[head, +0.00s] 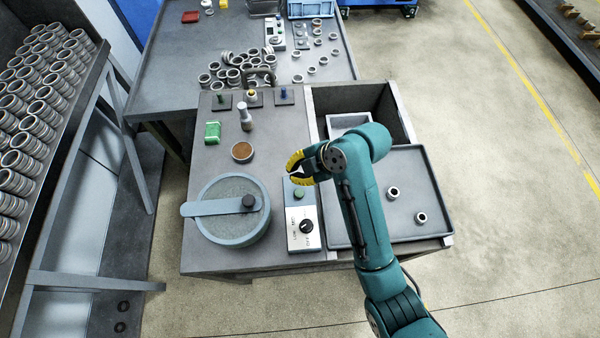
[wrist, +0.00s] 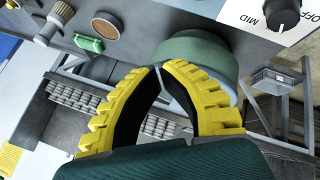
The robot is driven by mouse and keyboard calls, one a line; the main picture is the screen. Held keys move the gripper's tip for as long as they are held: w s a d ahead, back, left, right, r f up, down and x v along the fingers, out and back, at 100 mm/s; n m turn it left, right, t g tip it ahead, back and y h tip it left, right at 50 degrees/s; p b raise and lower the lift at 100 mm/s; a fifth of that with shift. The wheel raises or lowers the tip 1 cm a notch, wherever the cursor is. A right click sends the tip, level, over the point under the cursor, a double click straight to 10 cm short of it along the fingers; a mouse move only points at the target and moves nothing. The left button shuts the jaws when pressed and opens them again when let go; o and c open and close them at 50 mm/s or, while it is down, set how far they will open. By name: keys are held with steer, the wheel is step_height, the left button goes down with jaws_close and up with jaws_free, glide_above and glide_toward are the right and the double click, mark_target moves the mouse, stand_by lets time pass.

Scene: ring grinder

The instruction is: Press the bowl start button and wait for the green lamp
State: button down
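The bowl (head: 262,222) is a round grey-blue vessel with a flat bar across its top. To its right is the control panel (head: 293,240), with a round green button (head: 299,192) at its far end and a black knob (head: 306,227) nearer. In the wrist view the green button (wrist: 195,48) shows large, just beyond the fingertips. My gripper (head: 289,173) has yellow fingers, held above the panel's far end beside the button. The fingers look partly open and empty; contact with the button cannot be told. I cannot make out a lit green lamp.
A brown dish (head: 242,152), a green block (head: 212,134) and an upright grey-handled tool (head: 245,117) stand beyond the bowl. Small green, yellow and blue posts stand farther back. On the right, a dark tray (head: 405,175) holds two rings. Many rings fill the left rack.

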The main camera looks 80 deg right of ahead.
mark_target(296, 190)
step_height(296, 190, down, 8)
steer(key=b, duration=0.7)
steer(key=shift+f, duration=0.4)
stand_by(0.7)
steer(key=shift+f, duration=0.4)
steer(key=shift+f+b, duration=0.4)
steer(key=shift+f, duration=0.1)
stand_by(0.7)
steer(key=shift+r+p, duration=0.9)
steer(key=shift+r, duration=0.1)
